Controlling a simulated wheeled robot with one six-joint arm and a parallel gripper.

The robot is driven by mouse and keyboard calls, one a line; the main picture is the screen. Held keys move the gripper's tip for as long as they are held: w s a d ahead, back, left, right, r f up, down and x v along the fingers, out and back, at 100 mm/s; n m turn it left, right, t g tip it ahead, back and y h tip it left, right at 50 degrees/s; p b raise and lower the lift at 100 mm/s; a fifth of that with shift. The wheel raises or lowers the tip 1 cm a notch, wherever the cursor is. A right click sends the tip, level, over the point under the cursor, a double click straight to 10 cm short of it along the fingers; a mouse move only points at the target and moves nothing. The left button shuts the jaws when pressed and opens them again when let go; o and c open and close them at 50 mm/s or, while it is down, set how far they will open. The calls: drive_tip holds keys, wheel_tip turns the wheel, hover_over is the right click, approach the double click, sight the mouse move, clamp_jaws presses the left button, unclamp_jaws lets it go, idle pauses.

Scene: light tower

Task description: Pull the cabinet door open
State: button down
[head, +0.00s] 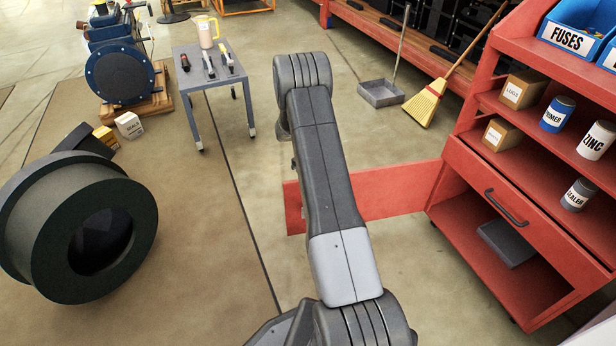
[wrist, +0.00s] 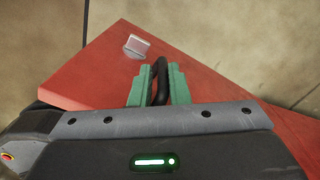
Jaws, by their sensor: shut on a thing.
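The red cabinet door (head: 385,193) stands swung out to the left from the red cabinet (head: 522,262) in the head view, leaving the lower compartment open to view. My arm crosses in front of the door and hides part of it. My gripper is hidden behind the arm in the head view. In the wrist view my gripper (wrist: 157,86) has its green fingers on both sides of the dark door handle (wrist: 160,80), shut on it. The door (wrist: 95,75) fills the area behind the fingers. A small metal piece (wrist: 136,46) sits on the door near its edge.
A dark box (head: 507,243) lies in the open lower compartment, below a closed drawer (head: 520,205). A large dark ring (head: 45,235) stands at left. A grey table (head: 205,72) with tools is behind. A broom (head: 424,105) and dustpan (head: 381,93) are at the back.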

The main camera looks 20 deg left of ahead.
drive_tip(key=shift+w+d, duration=0.1)
drive_tip(key=shift+d, duration=0.25)
drive_tip(key=c, duration=1.5)
unclamp_jaws()
drive_tip(key=shift+d, duration=0.15)
drive_tip(key=shift+a, duration=0.2)
drive_tip(key=shift+r, duration=0.1)
drive_tip(key=shift+r, duration=0.3)
wheel_tip(320, 180, up, 13)
drive_tip(key=p, duration=0.4)
drive_tip(key=shift+f, duration=0.1)
